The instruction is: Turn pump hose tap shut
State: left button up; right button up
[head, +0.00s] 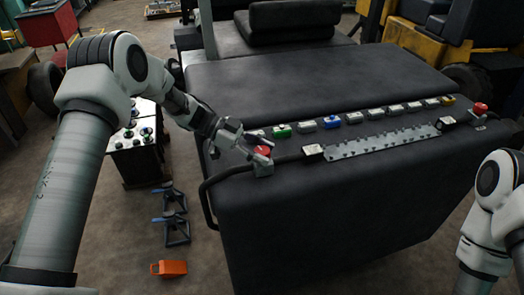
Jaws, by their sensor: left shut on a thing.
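A red tap handle (263,151) sits on a grey fitting (263,168) at the left front edge of the black forklift body. A black hose (225,176) runs from this fitting over the edge and down the left side. My left gripper (256,143) reaches in from the left and is shut on the red handle, its fingers partly covering it. A second red handle (480,107) on a similar fitting is at the right end, with no gripper near it. My right arm shows at the lower right, but its gripper is out of view.
A row of coloured blocks (332,121) and a grey perforated strip (383,142) lie along the black body (300,80). A control cabinet (135,150) stands at left.

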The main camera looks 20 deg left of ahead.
pick_arm(q)
jog(key=shift+w+m+g+b, duration=0.1)
jog(key=shift+m+g+b, duration=0.4)
jog(key=shift+m+g, duration=0.6)
jog(key=shift+r+g, duration=0.1)
jog(key=shift+g, duration=0.4)
jog(key=shift+r+m, duration=0.1)
jog(key=shift+m, duration=0.3)
jog(key=o, duration=1.2)
jog(key=shift+c, duration=0.2)
jog(key=v, duration=1.2)
jog(key=shift+d, duration=0.1)
